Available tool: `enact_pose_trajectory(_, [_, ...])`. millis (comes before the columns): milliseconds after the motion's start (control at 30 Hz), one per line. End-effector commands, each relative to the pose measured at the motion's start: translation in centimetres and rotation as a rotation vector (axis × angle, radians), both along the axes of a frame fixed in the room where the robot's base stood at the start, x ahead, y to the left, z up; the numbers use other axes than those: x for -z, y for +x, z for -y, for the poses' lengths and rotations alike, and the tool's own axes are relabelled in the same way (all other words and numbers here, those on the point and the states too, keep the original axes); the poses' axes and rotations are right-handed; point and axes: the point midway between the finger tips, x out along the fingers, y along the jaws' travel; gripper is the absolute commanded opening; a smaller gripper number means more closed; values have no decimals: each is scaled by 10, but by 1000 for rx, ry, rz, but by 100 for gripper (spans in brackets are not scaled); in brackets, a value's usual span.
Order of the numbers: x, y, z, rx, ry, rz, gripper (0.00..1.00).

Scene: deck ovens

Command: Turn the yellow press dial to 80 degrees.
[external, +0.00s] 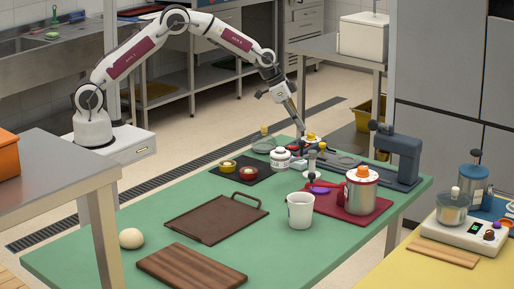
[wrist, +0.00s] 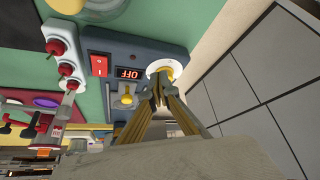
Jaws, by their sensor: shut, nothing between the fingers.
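In the wrist view a dark control panel (wrist: 143,52) carries a display reading OFF upside down. A yellow dial (wrist: 174,66) on a round white plate sits at the panel's right end, partly hidden by my fingertips. My gripper (wrist: 159,82) is shut and empty, with its tips right at this dial; I cannot tell whether they touch it. A second yellow knob (wrist: 126,98) stands on the panel to the left. In the external view my gripper (external: 301,132) points down beside a small yellow part (external: 311,136) on the green table; the dial's angle is not readable.
A red switch (wrist: 99,66) sits left of the display, with red-tipped fittings (wrist: 57,47) farther left. In the external view a blue-grey press (external: 400,155) stands right of my gripper. A steel pot (external: 361,188) and white mug (external: 300,211) stand in front.

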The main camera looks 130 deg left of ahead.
Motion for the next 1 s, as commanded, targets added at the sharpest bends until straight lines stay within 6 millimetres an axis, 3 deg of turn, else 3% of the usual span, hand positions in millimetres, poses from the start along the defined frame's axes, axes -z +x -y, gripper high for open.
enact_pose_trajectory(300, [18,0,0,0,-1,1,0])
enact_pose_trajectory(1000, [20,1,-1,0,-1,1,0])
